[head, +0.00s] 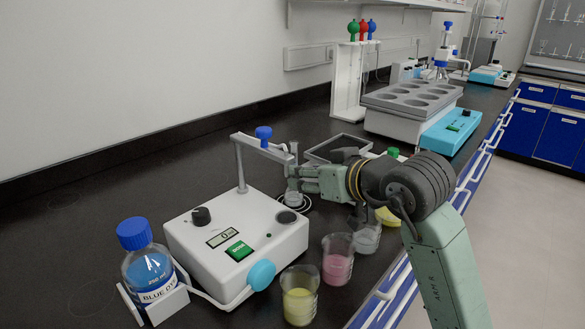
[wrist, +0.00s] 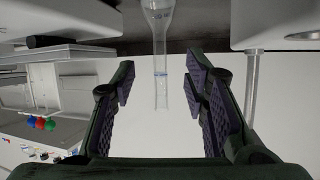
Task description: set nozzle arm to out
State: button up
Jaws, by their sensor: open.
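The nozzle arm (head: 264,150) is a grey bar with a blue knob (head: 264,132). It runs from a post (head: 240,168) on the white dispenser (head: 225,235) out to the right, its end over a clear glass flask (head: 292,198). In the wrist view, which is upside down, the flask's narrow neck (wrist: 161,75) shows between the spread fingers, apart from both. A grey post (wrist: 252,85) shows right of them. My gripper (head: 304,180) is open and empty, close to the flask and the nozzle arm's end; it also shows in the wrist view (wrist: 160,85). The fingers partly hide the flask.
A blue dye bottle (head: 147,270) stands at the dispenser's front left. Beakers of yellow (head: 299,300) and pink (head: 337,265) liquid stand at its right, near the bench edge. A grey block with wells (head: 412,97) and a pipette rack (head: 346,95) stand behind. Bench left of the dispenser is clear.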

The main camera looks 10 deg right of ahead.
jog(key=p+x, duration=0.1)
jog(key=x, duration=0.4)
jog(key=shift+w, duration=0.25)
jog(key=shift+w+a+f, duration=0.15)
jog(key=shift+w+f, duration=0.15)
jog(key=shift+f, duration=0.05)
jog(key=shift+r, duration=0.15)
